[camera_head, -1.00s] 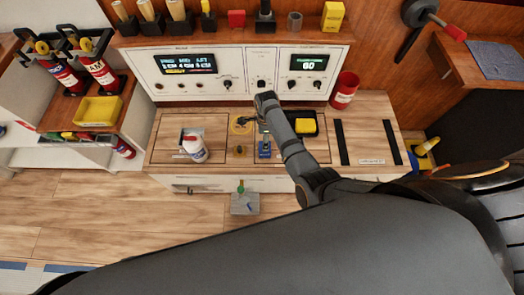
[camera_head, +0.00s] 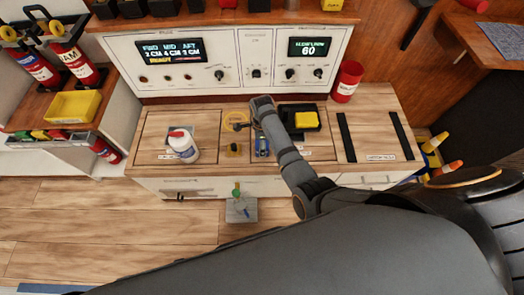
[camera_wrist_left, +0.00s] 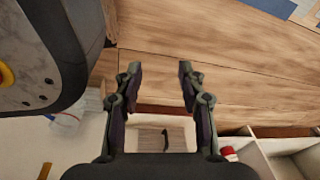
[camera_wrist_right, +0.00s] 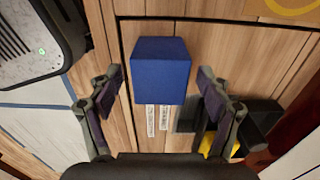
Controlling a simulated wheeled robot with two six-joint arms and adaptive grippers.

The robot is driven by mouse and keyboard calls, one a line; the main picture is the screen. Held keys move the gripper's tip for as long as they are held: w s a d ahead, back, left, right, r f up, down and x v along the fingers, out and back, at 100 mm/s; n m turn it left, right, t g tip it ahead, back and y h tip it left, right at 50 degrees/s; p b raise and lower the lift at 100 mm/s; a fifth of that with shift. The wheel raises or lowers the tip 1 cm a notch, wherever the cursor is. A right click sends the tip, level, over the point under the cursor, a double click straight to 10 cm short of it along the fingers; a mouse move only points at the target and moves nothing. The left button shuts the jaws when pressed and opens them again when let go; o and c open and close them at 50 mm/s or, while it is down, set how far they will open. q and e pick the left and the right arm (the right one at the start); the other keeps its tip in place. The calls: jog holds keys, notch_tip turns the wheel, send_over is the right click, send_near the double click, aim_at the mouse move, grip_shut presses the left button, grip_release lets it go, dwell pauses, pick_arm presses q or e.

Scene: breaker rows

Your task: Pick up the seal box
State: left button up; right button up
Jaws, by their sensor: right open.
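A plain blue box (camera_wrist_right: 160,72), which I take to be the seal box, stands on the wooden counter in the right wrist view. In the head view a small blue part (camera_head: 262,146) shows beside my right arm, which hides much around it. My right gripper (camera_wrist_right: 160,76) is open, with one finger on each side of the blue box in the picture. Gaps show on both sides, and I cannot tell how far the fingertips are above it. My left gripper (camera_wrist_left: 160,70) is open and empty, over the wooden floor, and is outside the head view.
A black tray with a yellow block (camera_head: 306,120) lies right of my right arm. The control panel (camera_head: 235,60) rises behind. A red can (camera_head: 346,82) stands at the back right.

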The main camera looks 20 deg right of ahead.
jog(key=shift+f, duration=0.3)
jog(key=c, duration=1.3)
pick_arm(q)
jog(key=shift+w+r, duration=0.15)
jog(key=shift+w, duration=0.45)
jog(key=shift+r, duration=0.1)
pick_arm(e)
jog(key=shift+r, duration=0.1)
